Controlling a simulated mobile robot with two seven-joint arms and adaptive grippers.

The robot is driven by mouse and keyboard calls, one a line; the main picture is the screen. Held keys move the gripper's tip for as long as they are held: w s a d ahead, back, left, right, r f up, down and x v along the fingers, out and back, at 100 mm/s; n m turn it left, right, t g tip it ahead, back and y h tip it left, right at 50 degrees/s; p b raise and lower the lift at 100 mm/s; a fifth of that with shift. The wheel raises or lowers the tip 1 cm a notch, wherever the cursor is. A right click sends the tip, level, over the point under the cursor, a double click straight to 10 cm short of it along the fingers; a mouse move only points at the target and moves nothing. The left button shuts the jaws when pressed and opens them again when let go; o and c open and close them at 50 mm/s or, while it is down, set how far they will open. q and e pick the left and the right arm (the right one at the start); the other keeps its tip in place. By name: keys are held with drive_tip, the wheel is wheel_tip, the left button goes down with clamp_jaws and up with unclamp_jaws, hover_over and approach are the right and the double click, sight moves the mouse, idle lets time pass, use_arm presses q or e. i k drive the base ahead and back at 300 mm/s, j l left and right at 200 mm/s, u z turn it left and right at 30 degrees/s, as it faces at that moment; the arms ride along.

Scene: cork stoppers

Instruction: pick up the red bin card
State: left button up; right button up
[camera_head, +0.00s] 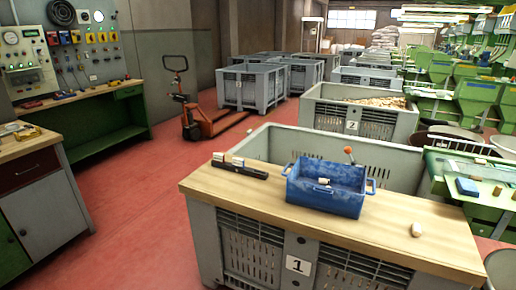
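I cannot make out a red bin card in the head view. A black holder (247,173) lies at the left of the wooden board (410,222), with small whitish pieces (227,158) standing in it; whether they are cards I cannot tell. A blue tub (322,199) with side handles stands on the middle of the board, with a small pale piece inside. A pale cork stopper (416,230) stands to the right of the tub. Neither gripper is in view.
The board lies across a grey crate marked 1 (298,265). A green machine bench (470,185) is at the right, cabinets (45,190) at the left. An orange pallet truck (195,122) and more grey crates (250,88) stand behind. The red floor at left is clear.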

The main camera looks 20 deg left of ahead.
sight(218, 157)
drive_tip(key=i+j+u, duration=0.5)
drive_tip(key=i+u, duration=0.25)
drive_tip(key=k, duration=0.1)
